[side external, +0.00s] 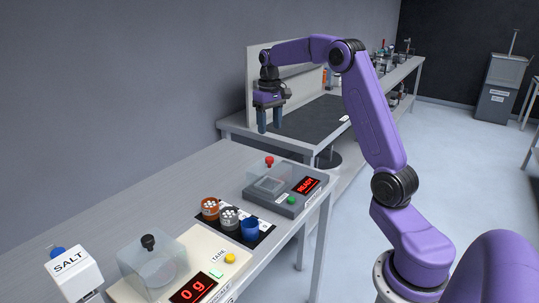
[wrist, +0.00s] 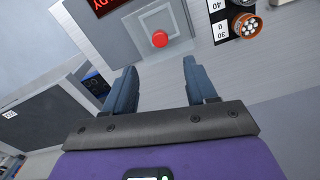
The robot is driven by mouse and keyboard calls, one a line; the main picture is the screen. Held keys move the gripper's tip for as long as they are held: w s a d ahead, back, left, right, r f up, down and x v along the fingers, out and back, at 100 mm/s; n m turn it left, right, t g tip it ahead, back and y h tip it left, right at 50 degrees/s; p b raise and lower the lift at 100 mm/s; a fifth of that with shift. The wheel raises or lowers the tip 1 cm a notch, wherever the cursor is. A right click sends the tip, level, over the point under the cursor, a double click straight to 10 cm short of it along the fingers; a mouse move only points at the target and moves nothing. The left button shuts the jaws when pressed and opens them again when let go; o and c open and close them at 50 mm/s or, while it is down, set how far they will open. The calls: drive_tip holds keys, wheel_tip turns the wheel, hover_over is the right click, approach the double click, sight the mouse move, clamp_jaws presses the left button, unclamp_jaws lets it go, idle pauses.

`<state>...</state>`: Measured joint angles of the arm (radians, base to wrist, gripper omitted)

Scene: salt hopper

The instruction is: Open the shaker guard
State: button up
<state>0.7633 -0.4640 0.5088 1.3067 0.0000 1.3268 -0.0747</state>
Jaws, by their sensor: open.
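The shaker (side external: 287,204) is a dark grey box with a red "READY" display and a green button. Its clear guard (side external: 255,184) sits down over the shaker's plate, with a red knob (side external: 269,160) on top. In the wrist view the red knob (wrist: 160,39) shows beyond my fingertips, roughly centred between them, with the guard (wrist: 166,22) around it. My gripper (side external: 269,128) is open and empty, fingers pointing down, above the knob in the side view and apart from it. The wrist view shows both fingers (wrist: 160,72) spread wide with nothing between them.
Brown, grey and blue cups (side external: 229,217) stand on a black mat beside the shaker. A scale (side external: 190,291) reading "0 g" has a clear cover with a black knob (side external: 148,242). The salt hopper (side external: 72,268) is front left. Another bench (side external: 318,118) stands behind.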

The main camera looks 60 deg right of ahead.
sight(270, 158)
wheel_tip(270, 158, down, 11)
drive_tip(key=shift+f, duration=0.1)
idle(0.3)
clamp_jaws()
drive_tip(key=shift+d, duration=0.1)
